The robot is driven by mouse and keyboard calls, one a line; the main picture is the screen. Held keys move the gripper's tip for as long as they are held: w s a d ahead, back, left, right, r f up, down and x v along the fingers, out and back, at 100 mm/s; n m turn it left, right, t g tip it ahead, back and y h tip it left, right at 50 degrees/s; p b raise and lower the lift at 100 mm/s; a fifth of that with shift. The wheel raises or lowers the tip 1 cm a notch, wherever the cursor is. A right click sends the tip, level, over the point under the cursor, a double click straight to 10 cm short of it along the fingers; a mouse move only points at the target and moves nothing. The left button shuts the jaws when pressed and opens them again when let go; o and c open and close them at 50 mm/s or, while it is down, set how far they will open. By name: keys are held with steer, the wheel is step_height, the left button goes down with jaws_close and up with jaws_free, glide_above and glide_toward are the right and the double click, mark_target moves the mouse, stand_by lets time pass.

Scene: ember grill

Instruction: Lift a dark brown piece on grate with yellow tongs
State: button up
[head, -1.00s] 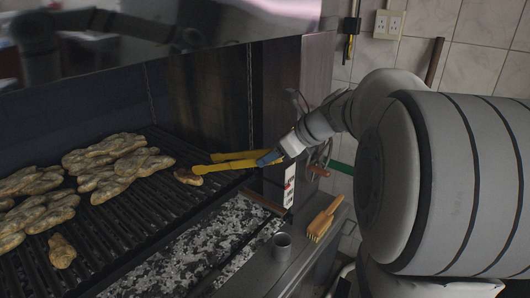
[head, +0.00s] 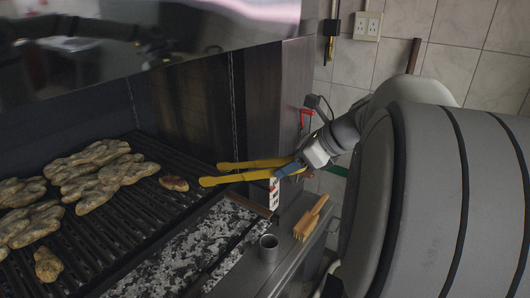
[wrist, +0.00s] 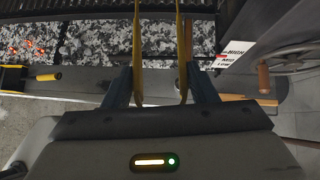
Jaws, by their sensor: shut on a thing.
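My gripper (head: 291,170) is shut on the yellow tongs (head: 245,177). In the wrist view my gripper (wrist: 160,80) has its blue-grey fingers on either side of the tongs (wrist: 137,45), whose two arms run apart and forward. In the head view the tongs' tips are spread and reach left over the right edge of the grate (head: 130,215). The dark brown piece (head: 174,183) lies alone on the grate, just left of the lower tip. The tips look apart from it, with nothing between them. The piece is not visible in the wrist view.
Several paler pieces (head: 95,180) lie at the left of the grate. Ash and coals (head: 165,255) lie in front. A dark hood wall rises behind.

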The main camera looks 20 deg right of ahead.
steer(key=s+d+p, duration=0.1)
steer(key=s+d, duration=0.4)
steer(key=s, duration=0.3)
steer(key=s+d+p, duration=0.2)
steer(key=s+d, duration=0.4)
steer(key=s, duration=0.2)
steer(key=shift+s, duration=0.15)
